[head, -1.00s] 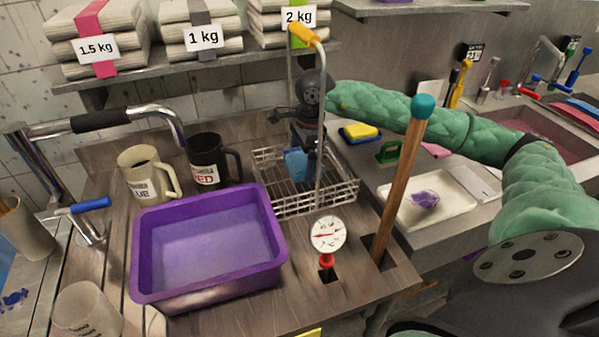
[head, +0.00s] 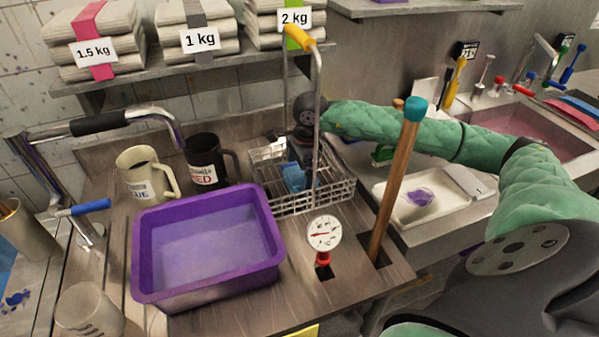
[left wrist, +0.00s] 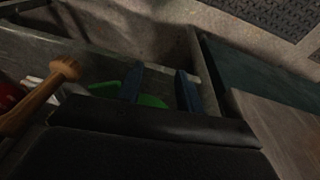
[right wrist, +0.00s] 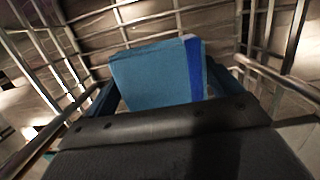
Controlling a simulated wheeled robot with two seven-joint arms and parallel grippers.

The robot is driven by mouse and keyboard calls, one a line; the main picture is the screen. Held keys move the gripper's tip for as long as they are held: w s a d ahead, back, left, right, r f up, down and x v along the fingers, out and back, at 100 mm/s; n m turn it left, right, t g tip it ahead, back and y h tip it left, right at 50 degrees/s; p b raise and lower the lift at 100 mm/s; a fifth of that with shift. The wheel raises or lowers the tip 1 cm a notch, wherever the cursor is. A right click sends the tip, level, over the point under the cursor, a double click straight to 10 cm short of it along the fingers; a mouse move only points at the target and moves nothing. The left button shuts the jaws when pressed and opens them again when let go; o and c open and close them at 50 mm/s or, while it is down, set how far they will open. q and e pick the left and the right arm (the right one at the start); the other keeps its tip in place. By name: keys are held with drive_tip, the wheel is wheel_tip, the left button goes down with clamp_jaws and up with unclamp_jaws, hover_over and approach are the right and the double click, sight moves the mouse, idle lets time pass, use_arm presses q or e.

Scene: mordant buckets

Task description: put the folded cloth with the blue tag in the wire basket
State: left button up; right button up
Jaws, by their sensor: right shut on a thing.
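The folded blue cloth (head: 293,178) is low inside the wire basket (head: 315,208). In the right wrist view, the cloth (right wrist: 148,75) shows a darker blue tag (right wrist: 194,68) along its right side. My right gripper (right wrist: 158,88) is shut on the cloth, one finger at each side, with basket wires around it. I cannot tell whether the cloth touches the basket floor.
A purple tub (head: 208,250) stands left of the basket, with a black mug (head: 203,165) and a cream mug (head: 146,176) behind it. A dial gauge (head: 323,233) and a wooden stick (head: 396,185) stand in front and to the right. A white tray (head: 400,213) lies farther right.

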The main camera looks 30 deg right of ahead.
use_arm(q)
drive_tip(key=shift+r, duration=0.2)
drive_tip(key=shift+r, duration=0.3)
use_arm(e)
drive_tip(key=shift+f, duration=0.1)
drive_tip(key=o, duration=0.9)
drive_tip(key=shift+c, duration=0.2)
use_arm(q)
drive_tip(key=shift+r, duration=0.1)
